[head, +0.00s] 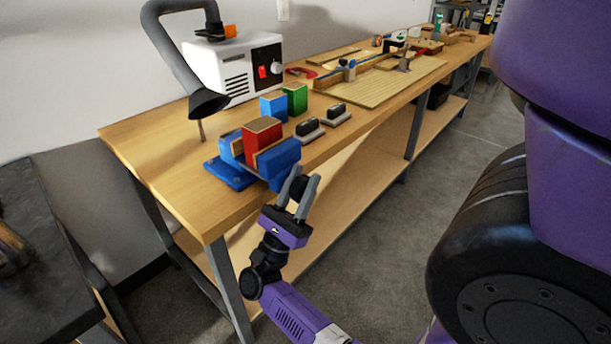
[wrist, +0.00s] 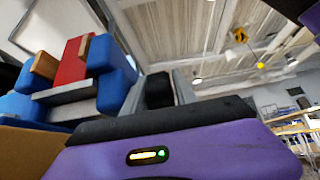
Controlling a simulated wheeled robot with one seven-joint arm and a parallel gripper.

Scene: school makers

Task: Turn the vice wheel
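The blue vice (head: 232,172) stands at the near end of the wooden bench, with a red block (head: 262,136) between its jaws. It also shows at the left in the wrist view (wrist: 116,91). The small black vice wheel (head: 298,188) is at the vice's front, out past the bench edge. My gripper (head: 299,187) is at the wheel, one grey finger on each side. In the wrist view the dark wheel (wrist: 159,90) fills the gap between the fingers, so they look shut on it. The far side of the wheel is hidden.
Blue (head: 273,106) and green (head: 295,98) blocks and two black-topped tools (head: 308,128) stand behind the vice. A lamp-like grey hose (head: 205,102) and a white box (head: 236,65) are further back. A dark table (head: 40,235) is at left. Floor (head: 365,240) in front is clear.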

